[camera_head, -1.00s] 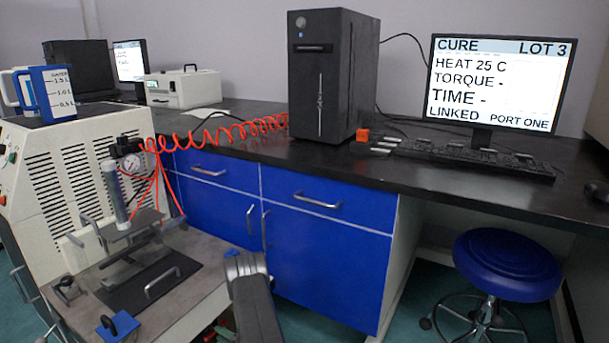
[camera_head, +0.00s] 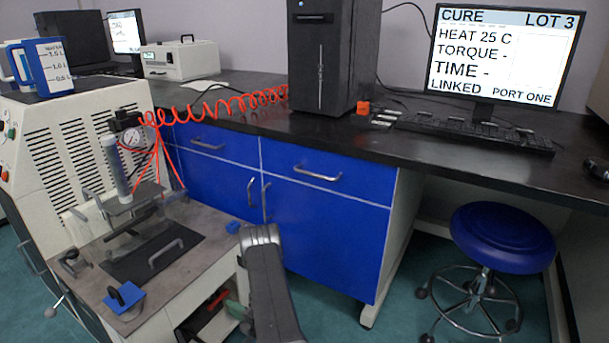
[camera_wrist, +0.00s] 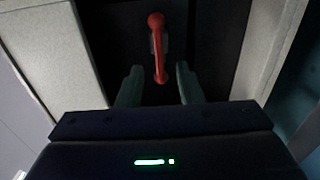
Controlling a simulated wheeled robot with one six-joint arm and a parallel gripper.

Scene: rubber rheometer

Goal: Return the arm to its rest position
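My arm (camera_head: 266,285) rises at the bottom middle of the head view, in front of the blue cabinet and beside the machine table. My gripper (camera_wrist: 159,72) shows in the wrist view with its two grey-green fingers spread apart. A red bar handle (camera_wrist: 159,50) on a dark panel lies ahead of it, and its near end appears between the fingers. Clear gaps show on both sides of the handle, so the gripper does not clasp it. The gripper is mostly hidden in the head view.
The machine table (camera_head: 150,300) stands close at left, with a black plate (camera_head: 135,262) and a blue block (camera_head: 124,299) on it. Blue cabinets (camera_head: 325,230) line the bench behind my arm. A blue stool (camera_head: 503,238) stands at right. Open floor lies between stool and arm.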

